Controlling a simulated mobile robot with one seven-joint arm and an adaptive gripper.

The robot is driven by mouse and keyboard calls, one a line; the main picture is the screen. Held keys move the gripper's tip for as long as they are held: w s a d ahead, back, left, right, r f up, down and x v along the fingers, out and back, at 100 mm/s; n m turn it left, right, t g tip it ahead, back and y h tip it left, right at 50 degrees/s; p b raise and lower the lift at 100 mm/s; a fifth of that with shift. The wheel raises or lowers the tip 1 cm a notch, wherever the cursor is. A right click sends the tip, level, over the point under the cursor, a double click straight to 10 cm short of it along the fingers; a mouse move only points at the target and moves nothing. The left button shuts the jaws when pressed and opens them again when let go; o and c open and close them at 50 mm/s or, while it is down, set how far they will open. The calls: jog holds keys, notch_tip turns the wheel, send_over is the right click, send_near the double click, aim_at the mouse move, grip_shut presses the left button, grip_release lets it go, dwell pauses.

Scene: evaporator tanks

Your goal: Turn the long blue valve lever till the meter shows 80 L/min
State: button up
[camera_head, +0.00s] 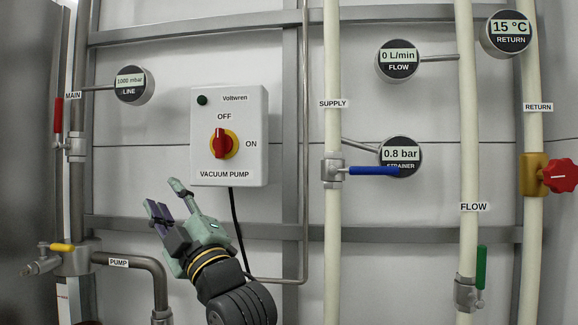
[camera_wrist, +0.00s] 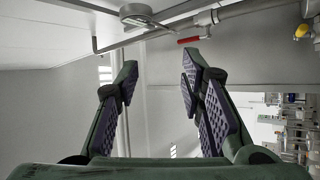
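The long blue valve lever (camera_head: 373,171) sticks out horizontally to the right from its valve body (camera_head: 333,169) on the pipe labelled SUPPLY. The FLOW meter (camera_head: 398,60) at the upper right reads 0 L/min. My gripper (camera_head: 165,197) is open and empty, below and left of the vacuum pump box. It is well to the left of the blue lever and apart from it. The wrist view shows both fingers (camera_wrist: 157,75) spread with nothing between them. The blue lever does not show in the wrist view.
The vacuum pump box (camera_head: 229,135) has its red knob at OFF. A strainer meter (camera_head: 401,155) reads 0.8 bar, just behind the blue lever. A green lever (camera_head: 481,267), a red wheel (camera_head: 560,175), a red lever (camera_head: 58,115) and a yellow lever (camera_head: 62,247) sit on other pipes.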

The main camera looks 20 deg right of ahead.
jog(key=s+d+r+m+h, duration=0.15)
jog(key=d+h, duration=0.45)
jog(key=d, duration=1.2)
jog(key=g+h+p, duration=0.2)
jog(key=h, duration=0.5)
send_near(380, 172)
jog(key=shift+n, duration=0.35)
jog(key=p+x, duration=0.3)
jog(key=x, duration=0.8)
jog(key=shift+c, duration=0.5)
grip_shut()
